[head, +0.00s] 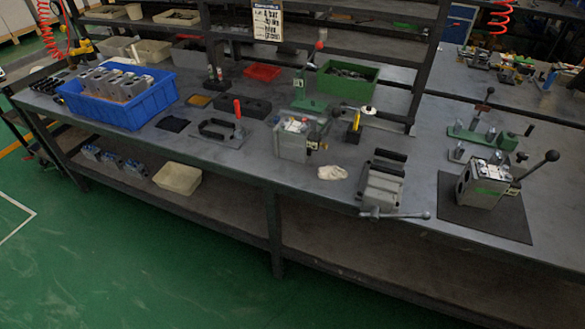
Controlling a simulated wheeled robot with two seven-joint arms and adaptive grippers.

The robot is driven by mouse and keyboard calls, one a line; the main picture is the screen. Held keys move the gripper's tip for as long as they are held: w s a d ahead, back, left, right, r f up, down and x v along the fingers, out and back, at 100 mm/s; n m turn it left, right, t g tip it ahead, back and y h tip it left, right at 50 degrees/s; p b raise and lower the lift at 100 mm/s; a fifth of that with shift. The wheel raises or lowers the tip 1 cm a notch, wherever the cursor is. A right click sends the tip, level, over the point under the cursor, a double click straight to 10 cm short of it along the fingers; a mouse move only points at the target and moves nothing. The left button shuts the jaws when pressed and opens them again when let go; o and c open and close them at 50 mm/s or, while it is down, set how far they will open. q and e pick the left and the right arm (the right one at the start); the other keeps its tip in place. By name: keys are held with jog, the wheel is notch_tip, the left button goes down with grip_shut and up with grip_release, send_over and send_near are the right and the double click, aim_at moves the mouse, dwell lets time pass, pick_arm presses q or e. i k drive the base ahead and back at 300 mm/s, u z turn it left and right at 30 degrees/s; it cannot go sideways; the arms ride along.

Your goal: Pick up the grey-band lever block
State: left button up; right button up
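No block with a clearly grey band can be made out. A grey valve block (292,138) stands in the middle of the workbench, with pale parts on top and a small yellow tag at its right; its band colour is too small to tell. Another grey block (481,186) stands on a dark mat (456,220) at the right. It has a green band on its front and a lever with a black ball (551,156) rising to the right. Neither of my grippers is in view.
A grey vise (382,186) sits at the bench's front edge, its handle (400,215) sticking out. A white rag (333,173) lies left of it. A blue crate (135,112) of grey blocks is at the left, a green bin (347,84) behind. Green fixtures stand nearby.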

aim_at(289, 144)
jog(key=z, duration=0.5)
jog(key=k, duration=0.15)
jog(key=u, duration=1.3)
jog(key=i, duration=0.85)
jog(key=u, duration=0.1)
